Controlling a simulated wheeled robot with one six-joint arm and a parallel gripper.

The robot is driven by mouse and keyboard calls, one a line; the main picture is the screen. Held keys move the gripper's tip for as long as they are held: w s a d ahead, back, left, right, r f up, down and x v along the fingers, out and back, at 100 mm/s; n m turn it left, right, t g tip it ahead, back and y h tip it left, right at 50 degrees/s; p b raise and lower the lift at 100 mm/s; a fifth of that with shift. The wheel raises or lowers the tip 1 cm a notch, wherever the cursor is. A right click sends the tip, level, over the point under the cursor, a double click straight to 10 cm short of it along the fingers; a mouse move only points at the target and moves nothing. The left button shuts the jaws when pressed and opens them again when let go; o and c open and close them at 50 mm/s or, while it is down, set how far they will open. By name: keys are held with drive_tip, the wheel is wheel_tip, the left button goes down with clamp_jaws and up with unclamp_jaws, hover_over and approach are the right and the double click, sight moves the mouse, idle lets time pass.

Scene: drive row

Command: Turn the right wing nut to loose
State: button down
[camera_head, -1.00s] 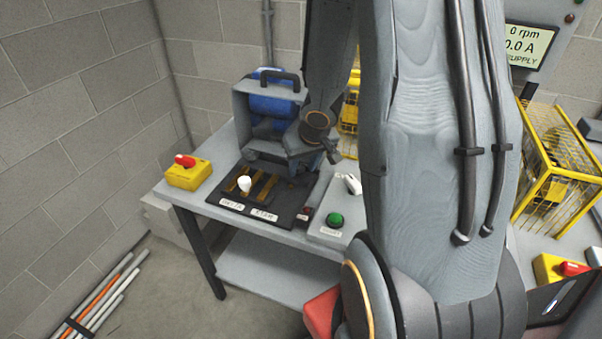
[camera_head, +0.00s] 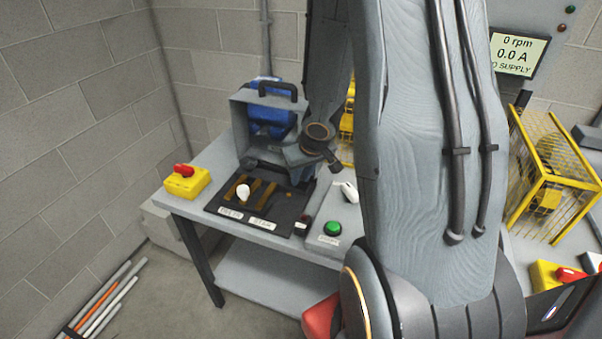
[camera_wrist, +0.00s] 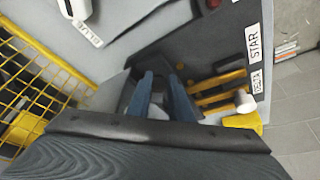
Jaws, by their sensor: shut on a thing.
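The right wing nut itself is not clearly visible; my fingers cover the place they grip. My gripper (camera_wrist: 162,96) shows two blue fingers in the wrist view, closed around a small, mostly hidden piece. In the head view my wrist hangs over the right back part of the black terminal board (camera_head: 213,207), and the fingertips are largely hidden. Brass-coloured bars (camera_head: 263,192) lie on the board; they also show in the wrist view (camera_wrist: 216,80). A white knob (camera_head: 243,192) stands at their left, apart from my gripper, and shows in the wrist view (camera_wrist: 245,101).
A blue motor (camera_head: 270,118) in a grey housing stands behind the board. A yellow box with a red knob (camera_head: 187,182) is at left. A green button (camera_head: 332,229) and a white lever (camera_head: 347,192) sit at right. A yellow cage (camera_head: 553,175) stands further right.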

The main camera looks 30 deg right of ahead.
drive_tip(key=shift+d+r+n+y+p, duration=0.1)
drive_tip(key=shift+d+n+y+p, duration=0.15)
drive_tip(key=shift+n+p, duration=0.8)
drive_tip(key=shift+d+r+n+y+p, duration=0.1)
drive_tip(key=shift+n+y+p, duration=0.15)
drive_tip(key=shift+p, duration=1.5)
drive_tip(key=shift+d+n+p, duration=0.1)
drive_tip(key=shift+n+p, duration=0.2)
drive_tip(key=shift+p, duration=0.6)
drive_tip(key=shift+w+d+f+n+p, duration=0.15)
drive_tip(key=shift+n+p, duration=0.15)
drive_tip(key=shift+p, duration=0.4)
drive_tip(key=c, duration=1.6)
unclamp_jaws()
drive_tip(key=shift+p+v, duration=1)
drive_tip(key=shift+v, duration=2.9)
